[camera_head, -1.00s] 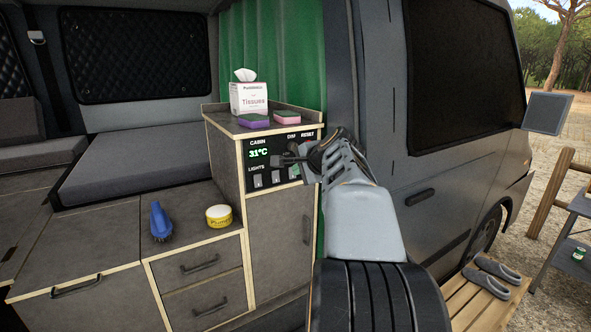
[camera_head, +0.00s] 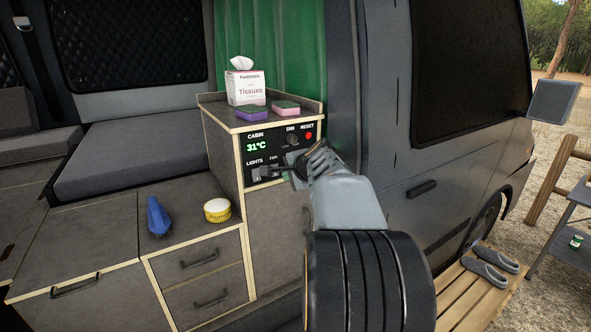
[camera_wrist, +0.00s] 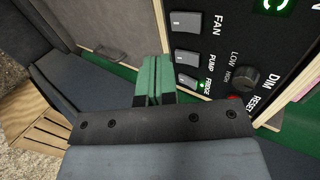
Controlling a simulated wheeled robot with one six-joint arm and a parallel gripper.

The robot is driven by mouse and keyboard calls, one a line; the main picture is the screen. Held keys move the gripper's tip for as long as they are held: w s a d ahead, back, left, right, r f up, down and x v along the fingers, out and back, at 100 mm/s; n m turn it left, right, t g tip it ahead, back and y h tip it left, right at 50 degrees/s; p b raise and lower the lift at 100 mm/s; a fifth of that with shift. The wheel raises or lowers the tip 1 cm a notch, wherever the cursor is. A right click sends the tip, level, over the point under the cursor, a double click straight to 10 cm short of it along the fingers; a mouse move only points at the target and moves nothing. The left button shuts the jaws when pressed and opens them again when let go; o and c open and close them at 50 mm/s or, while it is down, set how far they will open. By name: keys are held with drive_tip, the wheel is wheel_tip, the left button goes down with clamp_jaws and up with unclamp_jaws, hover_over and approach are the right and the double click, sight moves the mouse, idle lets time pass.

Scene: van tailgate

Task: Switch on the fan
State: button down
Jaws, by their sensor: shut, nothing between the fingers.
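The fan switch (camera_wrist: 185,23) is a grey rocker beside the FAN label on the black control panel (camera_head: 262,133), seen in the wrist view. No lit lamp shows beside it. The pump switch (camera_wrist: 188,55) and fridge switch (camera_wrist: 187,80) sit in line with it; a green lamp glows by FRIDGE. My gripper (camera_head: 272,174) is in front of the panel's switch row and hides part of it in the head view. In the wrist view its green fingers (camera_wrist: 154,76) are shut and empty, beside the switch row. I cannot tell whether they touch the panel.
The dim knob (camera_head: 292,139) and red reset button (camera_head: 308,135) sit above the switches. A tissue box (camera_head: 245,90), a purple sponge (camera_head: 251,112) and a pink sponge (camera_head: 286,108) are on top.

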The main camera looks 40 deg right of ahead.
sight(275, 174)
drive_tip(key=shift+w+d+f+p, duration=0.15)
drive_tip(key=shift+w+f+p, duration=0.2)
drive_tip(key=shift+w, duration=0.8)
drive_tip(key=shift+w+d+f+p, duration=0.2)
drive_tip(key=shift+w+f, duration=0.3)
drive_tip(key=shift+w, duration=0.65)
drive_tip(key=shift+w+d+f+p, duration=0.1)
drive_tip(key=shift+w+f+p, duration=0.3)
drive_tip(key=shift+w, duration=0.75)
drive_tip(key=shift+w+a+f+b, duration=0.2)
drive_tip(key=shift+f+b, duration=0.25)
drive_tip(key=shift+b, duration=0.55)
drive_tip(key=shift+s+d+r, duration=0.15)
drive_tip(key=shift+d+r, duration=0.2)
drive_tip(key=shift+a+r, duration=0.15)
drive_tip(key=shift+r+p, duration=0.75)
